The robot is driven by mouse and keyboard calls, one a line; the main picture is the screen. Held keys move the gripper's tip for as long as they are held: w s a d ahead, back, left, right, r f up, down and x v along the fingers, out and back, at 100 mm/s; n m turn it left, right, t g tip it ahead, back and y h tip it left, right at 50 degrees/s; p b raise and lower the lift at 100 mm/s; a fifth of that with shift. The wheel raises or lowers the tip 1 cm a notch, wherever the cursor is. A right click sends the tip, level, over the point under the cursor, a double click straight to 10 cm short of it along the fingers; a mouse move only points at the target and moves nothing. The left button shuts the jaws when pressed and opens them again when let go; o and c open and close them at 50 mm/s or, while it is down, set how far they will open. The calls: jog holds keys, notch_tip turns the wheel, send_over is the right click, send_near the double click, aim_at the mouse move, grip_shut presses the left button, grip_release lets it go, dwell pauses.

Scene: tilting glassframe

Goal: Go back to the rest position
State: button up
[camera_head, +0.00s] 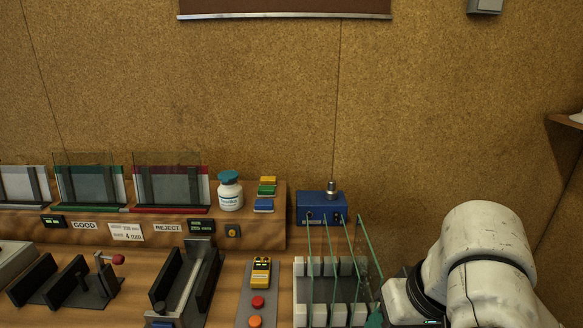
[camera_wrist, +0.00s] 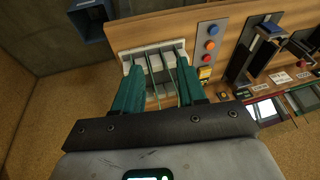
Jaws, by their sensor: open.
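My gripper (camera_wrist: 160,64) shows in the wrist view with its two teal fingers spread apart, pointing toward a white slotted rack (camera_wrist: 128,66). Thin green glass edges show between the fingers; I cannot tell whether a finger touches any pane. In the head view, my white arm stands at the lower right, and a bit of teal finger shows at the bottom edge beside the rack (camera_head: 300,292). Several glass panes (camera_head: 366,250) stand in the rack, some of them leaning. The rest of the gripper is hidden or out of frame there.
A blue box (camera_head: 321,207) stands behind the rack. Left of it are a control strip with buttons (camera_head: 257,302), a yellow device (camera_head: 261,272), black fixtures (camera_head: 190,280), a white bottle (camera_head: 230,191) and GOOD and REJECT stands (camera_head: 170,209).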

jog(key=w+a+f+t+y, duration=0.1)
jog(key=a+f+t+y, duration=0.1)
jog(key=a+f+y, duration=0.15)
jog(key=s+d+f+m+h, duration=0.1)
jog(key=s+d+f, duration=0.1)
jog(key=s+f, duration=0.35)
jog(key=s+d+f+m+h, duration=0.1)
jog(key=s+d+f, duration=0.1)
jog(key=f, duration=0.6)
jog(key=s+d+f+g+h, duration=0.2)
jog(key=s+d+f, duration=0.3)
jog(key=s, duration=0.4)
jog(key=s+d+f+g+h+b, duration=0.1)
jog(key=s+d+f+g+h, duration=0.1)
jog(key=s+d+f, duration=0.4)
jog(key=s+d, duration=0.1)
jog(key=s, duration=0.2)
jog(key=shift+d+f, duration=0.15)
jog(key=shift+f, duration=0.1)
jog(key=shift+n, duration=0.3)
